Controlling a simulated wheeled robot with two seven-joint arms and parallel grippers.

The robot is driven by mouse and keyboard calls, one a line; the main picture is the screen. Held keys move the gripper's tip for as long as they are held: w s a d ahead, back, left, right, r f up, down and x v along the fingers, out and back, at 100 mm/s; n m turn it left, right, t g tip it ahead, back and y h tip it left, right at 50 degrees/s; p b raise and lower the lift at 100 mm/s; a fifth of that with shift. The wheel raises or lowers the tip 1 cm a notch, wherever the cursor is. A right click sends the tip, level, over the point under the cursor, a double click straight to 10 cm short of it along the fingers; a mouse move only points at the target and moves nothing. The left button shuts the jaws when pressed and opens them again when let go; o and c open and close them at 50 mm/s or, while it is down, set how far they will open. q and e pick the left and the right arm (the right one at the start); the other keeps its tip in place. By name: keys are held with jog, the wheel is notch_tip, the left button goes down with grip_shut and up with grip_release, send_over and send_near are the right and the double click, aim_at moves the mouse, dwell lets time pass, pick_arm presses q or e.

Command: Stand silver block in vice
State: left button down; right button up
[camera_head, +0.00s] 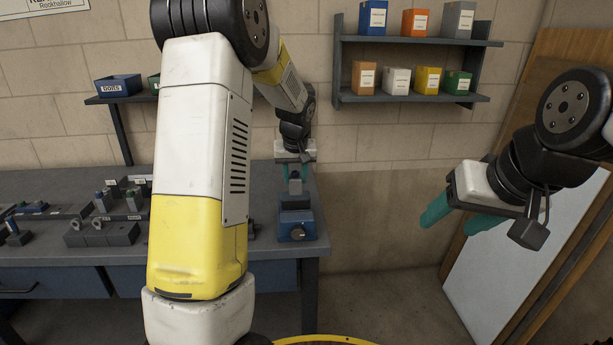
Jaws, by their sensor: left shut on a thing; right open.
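The blue vice (297,224) stands at the right end of the workbench, with a round dark knob on its front. My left gripper (295,176) points down above the vice. Its teal fingers are shut on a small grey piece, which looks like the silver block (295,187). The block is upright over the vice's top; whether it touches the jaws or sits between them, I cannot tell. My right gripper (449,225) is open and empty, away from the bench at the right, its teal fingers pointing down and left.
The grey workbench (60,185) carries several dark fixtures and small parts at the left. My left arm hides the bench's middle. A wall shelf (415,96) with several coloured boxes hangs behind. A blue bin (118,86) sits on another shelf. A white panel (510,250) leans at the right.

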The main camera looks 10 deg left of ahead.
aim_at(295, 185)
pick_arm(q)
jog(key=shift+f, duration=1.55)
jog(key=shift+f, duration=0.1)
jog(key=shift+f, duration=2.15)
jog(key=shift+r, duration=0.1)
jog(key=shift+r, duration=2)
jog(key=shift+f, duration=0.25)
jog(key=shift+f, duration=1.85)
jog(key=shift+r, duration=2.1)
